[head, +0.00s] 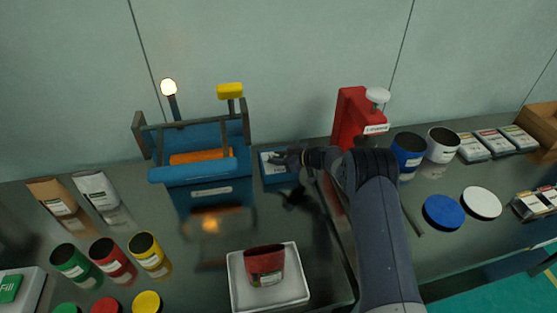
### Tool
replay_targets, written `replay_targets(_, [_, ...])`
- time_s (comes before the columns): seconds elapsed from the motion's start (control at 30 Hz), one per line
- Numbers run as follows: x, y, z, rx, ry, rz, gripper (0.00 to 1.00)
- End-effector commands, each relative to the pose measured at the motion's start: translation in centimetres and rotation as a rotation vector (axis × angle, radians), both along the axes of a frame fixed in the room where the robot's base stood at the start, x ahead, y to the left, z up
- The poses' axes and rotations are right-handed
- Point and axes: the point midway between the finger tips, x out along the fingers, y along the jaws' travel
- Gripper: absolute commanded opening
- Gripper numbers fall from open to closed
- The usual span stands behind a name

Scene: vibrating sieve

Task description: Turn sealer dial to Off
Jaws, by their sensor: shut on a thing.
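A small blue box with a pale, marked face (267,169) stands at the back of the dark counter, just right of the blue machine (200,170); it looks like the sealer's dial panel. My gripper (275,160) reaches in from the right and is shut at the face of this box, on what appears to be the dial. The dial itself is hidden by the fingers, so its setting cannot be read. The blue machine has an orange roller, grey side arms, a yellow-topped post and a lit round lamp (169,88).
A red device (354,118) with a white knob stands behind my arm. Blue and white cans (443,140) are to its right. Green, red and yellow cans (149,252) stand front left. A white tray (289,299) holds a red pouch-like item at front centre.

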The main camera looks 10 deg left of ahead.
Motion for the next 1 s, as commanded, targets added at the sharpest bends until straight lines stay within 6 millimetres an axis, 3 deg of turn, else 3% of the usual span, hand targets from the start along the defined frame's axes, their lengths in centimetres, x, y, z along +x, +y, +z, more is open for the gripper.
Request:
replay_targets(0.4, [0.08, 0.04, -0.4, 0.001, -0.006, 0.243, 0.13])
replay_targets(1.0, [-0.01, 0.07, 0.09, 0.002, -0.002, 0.329, 0.13])
